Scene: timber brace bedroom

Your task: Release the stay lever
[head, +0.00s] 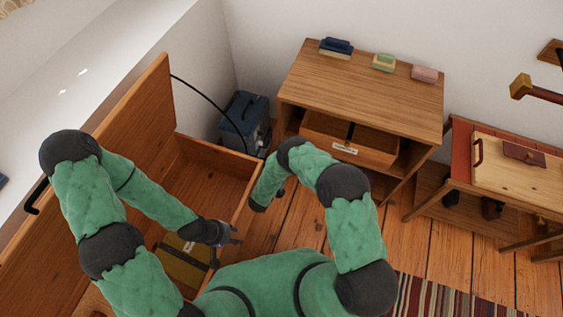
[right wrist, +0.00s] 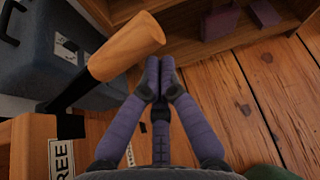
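In the right wrist view, a lever with a fat wooden handle (right wrist: 128,45) and a black shaft (right wrist: 72,92) rises from the wooden chest's edge (right wrist: 22,145). A label reading "FREE" (right wrist: 62,157) is beside its base; a second label is mostly hidden. My right gripper (right wrist: 156,72) is shut, its fingertips together and empty, just right of the handle. In the head view, my right arm hides the lever. The open chest (head: 212,150) stands at left, lid (head: 150,112) raised, a black curved stay (head: 212,100) running from it. My left gripper (head: 238,235) looks open and empty over the chest.
A yellow-brown item (head: 172,268) lies in the chest. A blue case (head: 235,135) stands behind it. A wooden desk (head: 370,90) with an open drawer (head: 322,127) is beyond. A workbench (head: 500,195) stands at right. The floor (head: 430,262) between is clear, with a striped rug (head: 440,300) in front.

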